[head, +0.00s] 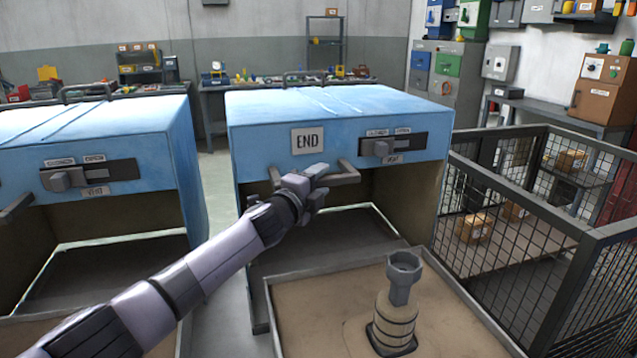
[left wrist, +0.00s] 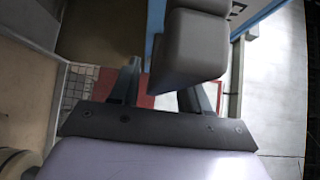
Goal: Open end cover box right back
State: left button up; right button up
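The END cover box (head: 255,150) has a blue lid-like cover with an END label (head: 307,139) and a grey bar handle (head: 345,175) across its front, in the head view. The cover is raised at the front, with the dark inside showing below it. My left gripper (head: 316,183) is at the left part of this handle. In the left wrist view, the grey handle (left wrist: 188,52) reaches in from above near the fingers (left wrist: 160,88). The fingers stand apart, with a gap beside the left finger; the right finger's tip is partly hidden. My right gripper is not in view.
A second blue box (head: 90,135) stands to the left. A sand-filled tray (head: 300,310) with a ringed post (head: 398,300) is in front. A mesh cage (head: 540,260) with cartons stands to the right. Benches and shelves line the back.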

pick_arm(q)
jog(key=p+v, duration=0.1)
jog(key=v, duration=0.6)
dwell(0.6)
jog(key=shift+s+a+f, duration=0.1)
jog(key=shift+s, duration=0.05)
